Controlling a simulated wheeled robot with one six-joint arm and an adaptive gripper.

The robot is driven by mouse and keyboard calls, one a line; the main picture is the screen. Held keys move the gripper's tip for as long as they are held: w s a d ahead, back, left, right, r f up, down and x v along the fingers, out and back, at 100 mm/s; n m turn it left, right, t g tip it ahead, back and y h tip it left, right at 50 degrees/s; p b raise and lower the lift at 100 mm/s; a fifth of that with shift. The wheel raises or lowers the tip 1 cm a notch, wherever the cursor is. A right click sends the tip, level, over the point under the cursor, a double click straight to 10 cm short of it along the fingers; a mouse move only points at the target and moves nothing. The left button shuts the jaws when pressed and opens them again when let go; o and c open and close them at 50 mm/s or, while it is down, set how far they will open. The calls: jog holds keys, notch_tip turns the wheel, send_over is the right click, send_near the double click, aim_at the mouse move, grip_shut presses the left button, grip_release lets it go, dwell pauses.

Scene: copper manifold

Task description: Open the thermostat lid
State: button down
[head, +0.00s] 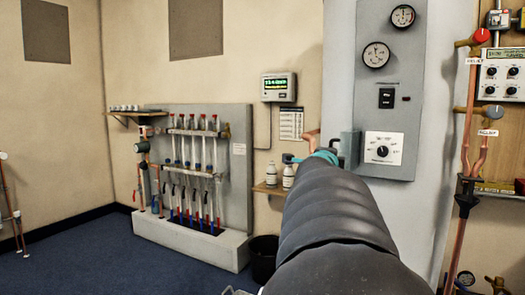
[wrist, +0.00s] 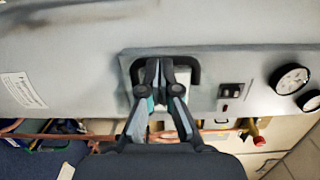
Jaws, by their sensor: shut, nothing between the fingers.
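The thermostat (head: 383,147) is a white plate with a black dial, low on the grey control panel in the head view. Its dial face shows uncovered. A grey-blue flat piece (head: 350,147), which looks like the lid, stands at the left of the dial. My gripper (wrist: 161,64) is shut and empty in the wrist view, its fingertips close over the panel. A dark, frame-like shape (wrist: 194,72) surrounds the fingertips there; I cannot tell whether they touch it. In the head view my forearm hides most of the gripper; only a teal part shows.
The panel also carries a black switch (head: 386,98) and two round gauges (head: 376,55) above the thermostat. A shelf with white bottles (head: 271,174) is left of my arm. Blue floor is open at the left.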

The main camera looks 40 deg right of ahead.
jog(key=shift+w+d+p, duration=0.2)
jog(key=shift+w+p, duration=0.15)
jog(key=shift+w, duration=0.7)
